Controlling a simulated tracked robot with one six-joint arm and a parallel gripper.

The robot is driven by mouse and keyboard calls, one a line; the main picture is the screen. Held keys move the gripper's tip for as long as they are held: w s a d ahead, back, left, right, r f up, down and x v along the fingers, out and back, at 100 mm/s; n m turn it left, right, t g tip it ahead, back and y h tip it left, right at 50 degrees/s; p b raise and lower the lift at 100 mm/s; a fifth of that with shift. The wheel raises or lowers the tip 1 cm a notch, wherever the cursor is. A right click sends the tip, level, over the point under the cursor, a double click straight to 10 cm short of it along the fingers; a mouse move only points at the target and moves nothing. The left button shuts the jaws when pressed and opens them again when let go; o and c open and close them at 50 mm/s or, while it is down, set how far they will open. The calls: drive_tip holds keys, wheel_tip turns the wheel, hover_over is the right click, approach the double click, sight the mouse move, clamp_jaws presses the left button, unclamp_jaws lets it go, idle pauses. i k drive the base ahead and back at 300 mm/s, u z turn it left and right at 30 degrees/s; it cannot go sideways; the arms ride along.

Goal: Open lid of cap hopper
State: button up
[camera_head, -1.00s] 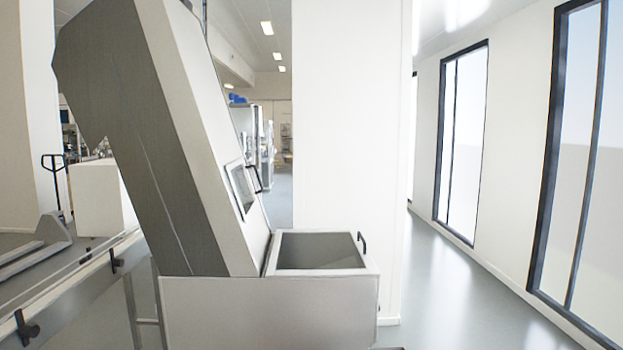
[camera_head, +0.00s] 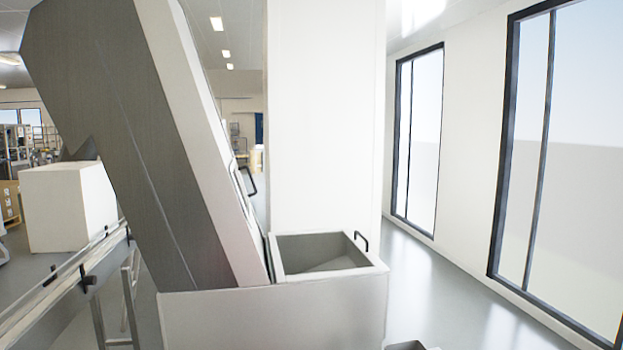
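The cap hopper (camera_head: 270,318) is a light grey box at the bottom middle of the head view, at the foot of a tall slanted grey machine (camera_head: 110,130). Its top has a raised rectangular frame (camera_head: 325,275) around a sunken grey interior with sloping sides. A black handle (camera_head: 361,240) stands at the frame's right side. I cannot tell whether a clear lid covers the frame. Another black handle (camera_head: 247,182) sits on the slanted machine's right face. My gripper is not in view.
A white pillar (camera_head: 325,120) stands behind the hopper. Free grey floor (camera_head: 440,290) lies to the right, along tall windows (camera_head: 525,150). A conveyor rail (camera_head: 60,285) and a white box (camera_head: 68,205) are at the left. A small unclear grey object (camera_head: 405,346) shows at the bottom edge.

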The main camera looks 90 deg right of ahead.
sight(379, 267)
drive_tip(key=i, duration=0.7)
drive_tip(key=z, duration=3)
drive_tip(key=i, duration=0.45)
